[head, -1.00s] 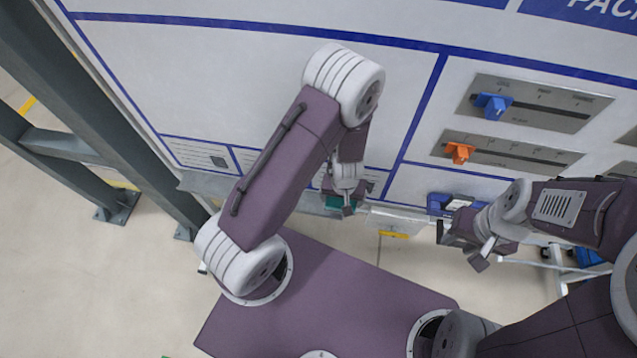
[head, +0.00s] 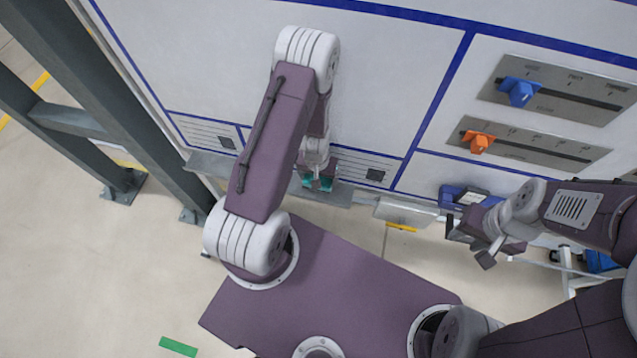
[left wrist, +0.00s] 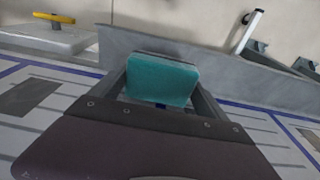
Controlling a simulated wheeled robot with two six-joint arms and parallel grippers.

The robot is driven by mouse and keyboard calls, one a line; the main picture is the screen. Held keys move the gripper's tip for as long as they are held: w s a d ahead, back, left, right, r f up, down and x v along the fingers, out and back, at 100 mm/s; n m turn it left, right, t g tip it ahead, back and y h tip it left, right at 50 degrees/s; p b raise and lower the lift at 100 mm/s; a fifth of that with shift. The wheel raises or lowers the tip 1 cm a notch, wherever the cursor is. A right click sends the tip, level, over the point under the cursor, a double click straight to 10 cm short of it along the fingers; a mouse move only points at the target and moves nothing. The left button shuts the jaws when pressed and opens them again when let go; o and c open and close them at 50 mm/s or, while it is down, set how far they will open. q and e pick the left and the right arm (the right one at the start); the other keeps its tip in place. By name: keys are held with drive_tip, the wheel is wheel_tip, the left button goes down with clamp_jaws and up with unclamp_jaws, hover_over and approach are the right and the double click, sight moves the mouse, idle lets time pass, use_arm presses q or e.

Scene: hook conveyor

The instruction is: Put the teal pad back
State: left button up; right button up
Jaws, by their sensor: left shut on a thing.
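My left gripper (head: 318,184) is shut on the teal pad (left wrist: 162,78), which sits between its two fingers in the left wrist view. In the head view only small parts of the teal pad (head: 326,184) show below the wrist. The pad is over or close to the grey ledge (head: 215,165) at the foot of the white panel; I cannot tell whether they touch. The ledge also shows in the left wrist view (left wrist: 225,60), just beyond the pad. My right gripper (head: 468,244) is open and looks empty, near a blue holder (head: 452,196).
The white panel has a blue knob (head: 518,91) and an orange knob (head: 478,143) on slotted plates. A pale tray with a yellow handle (head: 401,228) is right of the ledge. A grey steel post (head: 95,85) stands at the left. The floor at lower left is mostly clear.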

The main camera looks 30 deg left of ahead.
use_arm(q)
wheel_tip(320, 180, down, 4)
drive_tip(key=shift+r+p, duration=0.1)
drive_tip(key=shift+p, duration=0.2)
drive_tip(key=shift+f, duration=0.3)
drive_tip(key=o, duration=1.1)
drive_tip(key=shift+r, duration=0.1)
